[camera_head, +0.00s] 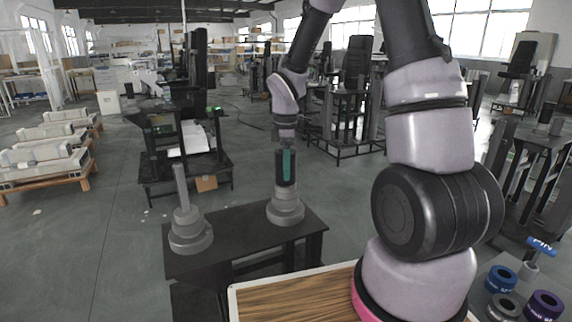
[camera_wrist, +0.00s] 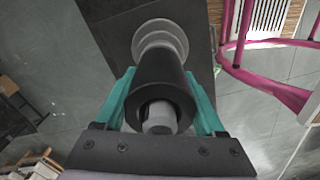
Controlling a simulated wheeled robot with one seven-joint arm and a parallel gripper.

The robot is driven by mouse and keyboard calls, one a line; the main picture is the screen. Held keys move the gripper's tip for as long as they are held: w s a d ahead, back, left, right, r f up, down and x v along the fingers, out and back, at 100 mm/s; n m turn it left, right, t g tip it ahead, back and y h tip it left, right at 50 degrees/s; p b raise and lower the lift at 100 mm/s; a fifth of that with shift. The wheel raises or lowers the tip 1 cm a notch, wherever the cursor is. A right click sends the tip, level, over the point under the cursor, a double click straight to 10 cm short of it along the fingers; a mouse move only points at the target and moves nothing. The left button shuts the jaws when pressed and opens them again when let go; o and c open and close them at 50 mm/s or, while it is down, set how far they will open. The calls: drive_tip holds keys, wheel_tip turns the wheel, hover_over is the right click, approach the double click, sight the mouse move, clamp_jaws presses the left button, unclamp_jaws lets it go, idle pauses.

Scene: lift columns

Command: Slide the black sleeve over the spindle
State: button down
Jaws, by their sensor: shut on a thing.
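The black sleeve (camera_head: 279,170) is upright between the fingers of my gripper (camera_head: 288,165), above the grey stepped base of the right spindle (camera_head: 285,211). In the wrist view the teal fingers are shut on the sleeve (camera_wrist: 158,72) from both sides. The grey spindle end (camera_wrist: 159,117) shows inside the sleeve's opening, so the sleeve is around the spindle. The round base (camera_wrist: 160,38) shows beyond the sleeve. I cannot tell whether the sleeve's lower end touches the base. A second grey spindle (camera_head: 182,190) stands bare at the left.
Both spindles stand on a black table (camera_head: 235,235). A wooden-topped surface (camera_head: 290,298) is in front. Blue, grey and purple rings (camera_head: 503,277) and a blue-handled piece marked PIN (camera_head: 541,246) lie at the lower right. A dark equipment stand (camera_head: 188,165) is behind the table.

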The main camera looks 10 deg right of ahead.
unclamp_jaws()
wheel_tip(320, 180, up, 11)
drive_tip(key=shift+f, duration=0.1)
idle(0.6)
drive_tip(key=shift+s+d+r, duration=0.1)
drive_tip(key=shift+s+r, duration=0.05)
drive_tip(key=shift+r, duration=0.2)
drive_tip(key=s+d+r+m+t+y, duration=0.1)
drive_tip(key=s+d+r+m+t, duration=0.1)
drive_tip(key=s+r+m, duration=0.5)
drive_tip(key=s+d+r+m+t+y, duration=0.1)
drive_tip(key=s+d+r+m+t, duration=0.2)
drive_tip(key=s+r+m+t, duration=0.2)
drive_tip(key=s+r+m, duration=0.3)
drive_tip(key=s+m, duration=0.4)
drive_tip(key=m, duration=0.1)
drive_tip(key=shift+d, duration=0.2)
